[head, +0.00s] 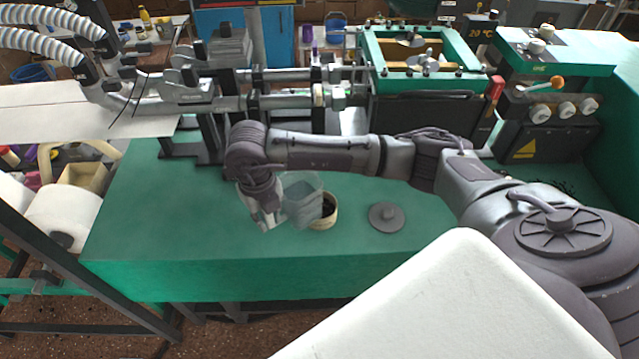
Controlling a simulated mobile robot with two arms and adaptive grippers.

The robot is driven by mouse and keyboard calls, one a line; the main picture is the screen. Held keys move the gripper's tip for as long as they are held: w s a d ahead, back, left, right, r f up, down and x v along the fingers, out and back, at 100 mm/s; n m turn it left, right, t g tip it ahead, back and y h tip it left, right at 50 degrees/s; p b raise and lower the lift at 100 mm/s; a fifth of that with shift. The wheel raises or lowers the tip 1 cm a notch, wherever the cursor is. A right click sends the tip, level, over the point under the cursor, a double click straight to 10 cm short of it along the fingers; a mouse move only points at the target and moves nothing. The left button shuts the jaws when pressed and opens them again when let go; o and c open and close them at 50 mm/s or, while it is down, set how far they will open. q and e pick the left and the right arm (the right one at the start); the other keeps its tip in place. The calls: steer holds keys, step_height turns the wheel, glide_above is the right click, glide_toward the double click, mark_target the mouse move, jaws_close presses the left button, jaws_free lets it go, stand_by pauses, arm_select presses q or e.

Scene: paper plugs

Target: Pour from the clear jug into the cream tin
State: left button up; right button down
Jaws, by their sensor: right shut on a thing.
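A clear jug (301,199) is held by my right gripper (268,218) on its left side. The jug appears tilted to the right, with its lower right part over or against the cream tin. The cream tin (328,222) stands on the green table (180,230), and dark content shows inside it. My right gripper is shut on the jug, and its fingers are partly hidden by the wrist. I cannot tell whether anything is flowing. My left gripper is out of view.
A dark round lid-like disc with a knob (386,217) lies on the table right of the tin. Machinery (300,95) lines the back of the table. The table's left part is clear. A white surface (450,310) fills the lower right foreground.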

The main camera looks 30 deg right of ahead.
steer(key=shift+r, duration=0.4)
steer(key=shift+r+p, duration=1.15)
steer(key=shift+r, duration=0.5)
